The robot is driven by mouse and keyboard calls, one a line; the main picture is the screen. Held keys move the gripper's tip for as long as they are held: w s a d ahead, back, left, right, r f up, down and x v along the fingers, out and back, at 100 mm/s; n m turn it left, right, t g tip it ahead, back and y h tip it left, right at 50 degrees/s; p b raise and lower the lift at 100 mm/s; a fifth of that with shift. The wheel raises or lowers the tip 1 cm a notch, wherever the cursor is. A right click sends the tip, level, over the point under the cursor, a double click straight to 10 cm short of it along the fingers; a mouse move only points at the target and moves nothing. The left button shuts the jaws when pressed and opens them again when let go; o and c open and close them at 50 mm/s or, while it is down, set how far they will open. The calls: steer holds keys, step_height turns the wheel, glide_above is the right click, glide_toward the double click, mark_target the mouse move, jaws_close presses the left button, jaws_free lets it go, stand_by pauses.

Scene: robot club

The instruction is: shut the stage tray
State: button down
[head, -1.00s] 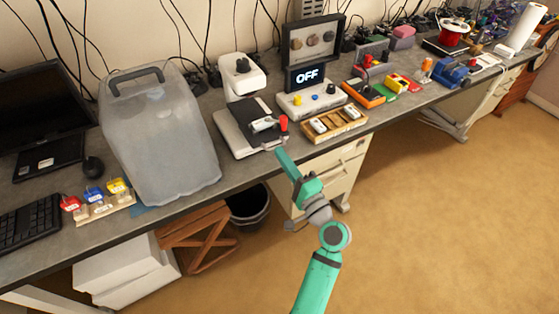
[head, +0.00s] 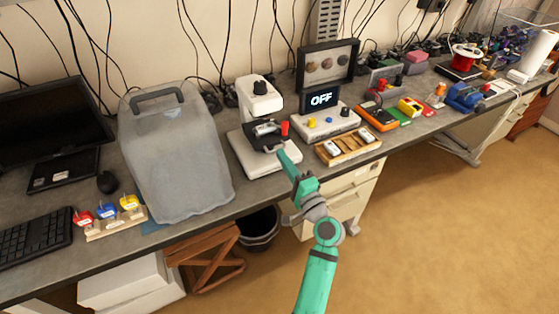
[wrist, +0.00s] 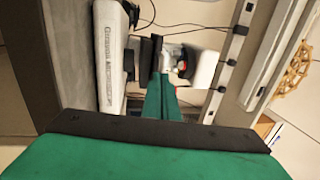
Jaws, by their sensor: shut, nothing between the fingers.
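The white microscope (head: 259,96) stands on the bench left of the middle in the head view. Its dark stage tray (head: 257,139) sits under the microscope head, above the white base, with a small pale piece on top. A red knob (head: 285,129) stands at its right side and also shows in the wrist view (wrist: 182,66). My gripper (head: 280,154) is shut and empty, its tip at the tray's front edge. In the wrist view, my green fingers (wrist: 161,92) reach to the dark tray edge. Whether they touch it, I cannot tell.
A large translucent cover (head: 176,155) stands to the left. A control box (head: 318,122) with an "OFF" display and a wooden tray (head: 347,146) with white pieces are at the right.

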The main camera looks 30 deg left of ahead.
steer(key=shift+a+r, duration=0.15)
steer(key=shift+a, duration=0.2)
steer(key=shift+d+f, duration=0.3)
steer(key=shift+d, duration=0.2)
steer(key=v, duration=1.3)
steer(key=shift+s+d, duration=0.25)
steer(key=shift+s, duration=0.05)
steer(key=s+d+f+m+t+h, duration=0.1)
steer(key=s+d+f+h, duration=0.5)
steer(key=f, duration=0.4)
steer(key=s+d+f+m+t+h, duration=0.1)
steer(key=s+d+f+h, duration=0.3)
steer(key=s+f+h, duration=0.35)
steer(key=s+d+f+n+h, duration=0.1)
steer(key=s+d, duration=0.1)
steer(key=s, duration=0.3)
steer(key=s+d+f+n+h, duration=0.1)
steer(key=s+d+n, duration=0.15)
steer(key=s, duration=0.35)
steer(key=s+d+r+n+t+h, duration=0.1)
steer(key=s+r+n+t, duration=0.1)
steer(key=s+r+n, duration=0.3)
steer(key=shift+s+r, duration=1.85)
steer(key=shift+s, duration=0.95)
steer(key=shift+d+n, duration=0.15)
steer(key=shift+n, duration=0.1)
